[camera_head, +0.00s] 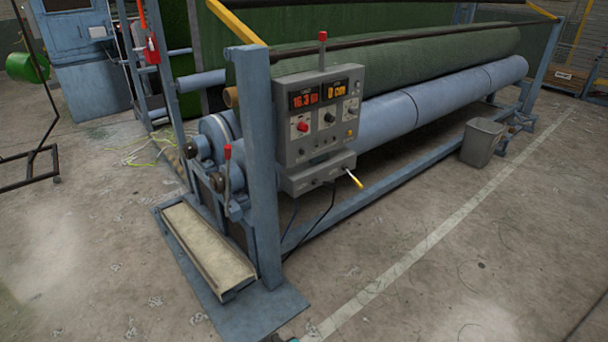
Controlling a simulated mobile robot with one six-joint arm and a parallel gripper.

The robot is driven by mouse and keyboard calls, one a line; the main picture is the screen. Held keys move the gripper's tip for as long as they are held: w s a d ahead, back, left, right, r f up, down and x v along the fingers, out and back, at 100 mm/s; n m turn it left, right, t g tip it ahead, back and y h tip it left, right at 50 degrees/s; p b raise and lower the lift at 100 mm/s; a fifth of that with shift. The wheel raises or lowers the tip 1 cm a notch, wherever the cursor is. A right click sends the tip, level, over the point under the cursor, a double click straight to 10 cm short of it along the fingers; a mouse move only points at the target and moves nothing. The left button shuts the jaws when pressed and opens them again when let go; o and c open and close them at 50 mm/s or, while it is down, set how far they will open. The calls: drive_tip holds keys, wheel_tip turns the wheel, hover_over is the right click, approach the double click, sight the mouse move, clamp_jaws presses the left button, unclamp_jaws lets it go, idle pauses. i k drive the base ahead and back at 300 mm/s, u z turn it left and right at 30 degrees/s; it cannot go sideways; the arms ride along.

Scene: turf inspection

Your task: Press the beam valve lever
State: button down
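A lever with a red knob (227,153) stands nearly upright on the end of the blue roller frame, just left of the front post (262,170). A second, short lever with a yellow grip (354,179) sticks out to the lower right from under the grey control box (318,115). No label shows which one is the beam valve lever. I do not see my gripper clearly. A small dark piece (282,339) shows at the bottom edge, too cut off to identify.
The control box has two lit displays, a red button and a red-topped stalk. A tan footboard (208,246) lies below the red-knobbed lever. A grey bin (482,142) stands at the right. The concrete floor in front is clear, with a white line.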

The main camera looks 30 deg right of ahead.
sight(326, 184)
drive_tip(key=u, duration=0.55)
drive_tip(key=i, duration=1.1)
drive_tip(key=u, duration=0.2)
